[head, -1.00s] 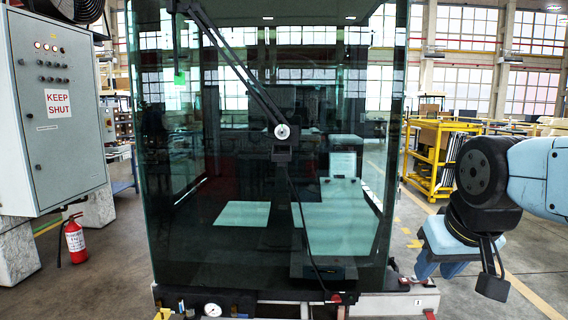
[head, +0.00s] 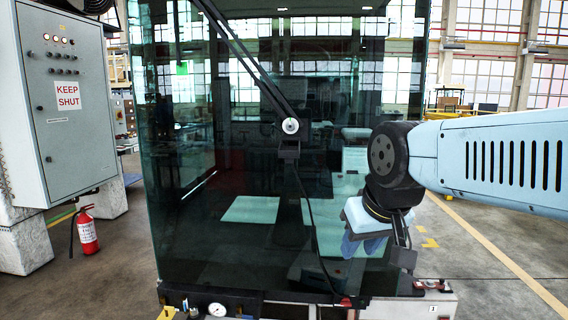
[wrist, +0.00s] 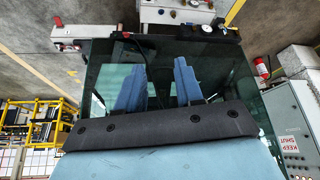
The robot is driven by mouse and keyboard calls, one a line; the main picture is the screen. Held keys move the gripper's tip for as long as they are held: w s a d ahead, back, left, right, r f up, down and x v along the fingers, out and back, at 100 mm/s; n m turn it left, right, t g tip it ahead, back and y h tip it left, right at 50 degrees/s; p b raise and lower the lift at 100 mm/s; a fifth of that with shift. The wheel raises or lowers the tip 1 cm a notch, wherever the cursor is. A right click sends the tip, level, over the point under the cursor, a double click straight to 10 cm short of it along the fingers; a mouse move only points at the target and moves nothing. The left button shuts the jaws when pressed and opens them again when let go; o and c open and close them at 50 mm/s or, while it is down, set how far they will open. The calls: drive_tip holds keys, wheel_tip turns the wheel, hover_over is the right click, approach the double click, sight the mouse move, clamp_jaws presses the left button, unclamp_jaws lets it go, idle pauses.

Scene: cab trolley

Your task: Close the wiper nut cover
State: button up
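The wiper nut (head: 290,126) is a round, pale disc with its face exposed on the front of the dark glass cab. A small black block (head: 289,148) sits just below it; it may be the nut cover, but I cannot tell for sure. The wiper arm (head: 245,58) runs from there up to the left. My gripper (head: 365,248) points down, right of and lower than the nut, in front of the cab's right side. Its two blue fingers stand apart with nothing between them in the wrist view (wrist: 160,68). The nut is not clear in the wrist view.
The cab glass (head: 190,230) fills the middle. A grey control cabinet (head: 65,105) marked KEEP SHUT and a red fire extinguisher (head: 87,232) are at the left. A pressure gauge (head: 217,309) is on the cab's base. Open floor lies to the right.

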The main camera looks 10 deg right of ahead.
drive_tip(key=w+a+r+m+g+y, duration=0.2)
drive_tip(key=w+a+m, duration=0.25)
drive_tip(key=w, duration=0.45)
drive_tip(key=m+g+y, duration=0.1)
drive_tip(key=m+y, duration=0.9)
drive_tip(key=y, duration=0.1)
approach(289, 162)
drive_tip(key=s+a+f, duration=0.5)
drive_tip(key=s+a, duration=0.1)
drive_tip(key=s, duration=0.3)
drive_tip(key=w+d+r+m+t+y, duration=0.1)
drive_tip(key=w+d+m+t+y, duration=0.25)
drive_tip(key=w+d, duration=0.5)
drive_tip(key=shift+g+y, duration=0.25)
drive_tip(key=shift+y, duration=0.1)
drive_tip(key=x, duration=0.7)
drive_tip(key=s+x, duration=0.1)
drive_tip(key=x, duration=0.3)
drive_tip(key=shift+a, duration=0.45)
drive_tip(key=shift+f, duration=0.1)
clamp_jaws()
